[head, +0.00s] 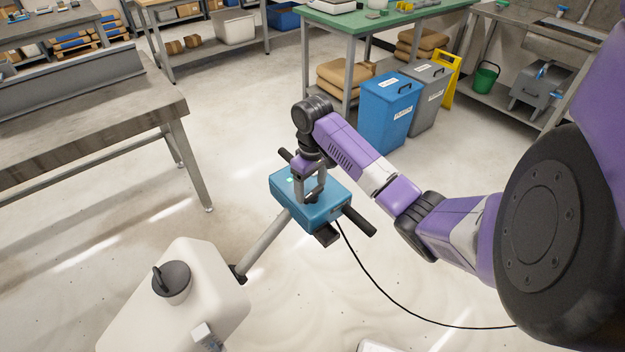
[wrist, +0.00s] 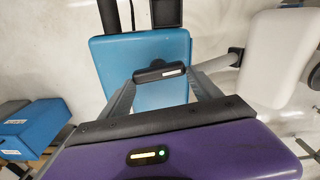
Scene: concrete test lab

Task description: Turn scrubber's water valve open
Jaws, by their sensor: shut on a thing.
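The scrubber has a teal control box (head: 290,190) with black handlebar grips on both sides, on a grey pole. Its white tank (head: 190,300) with a black cap stands at the lower left. My gripper (head: 313,195) points down over the top of the box. In the wrist view, a black lever with a small white label (wrist: 160,74) lies across the teal box (wrist: 112,57), between the grey fingers of my gripper (wrist: 163,82). I take this lever to be the water valve. My gripper is shut on it. The lever's underside and pivot are hidden.
A steel workbench (head: 110,115) stands at the left. A blue bin (head: 388,112) and a grey bin (head: 428,95) stand behind the box, near a green-topped table (head: 380,18). A black cable (head: 380,290) runs from the box across the floor. The floor around the scrubber is otherwise mostly clear.

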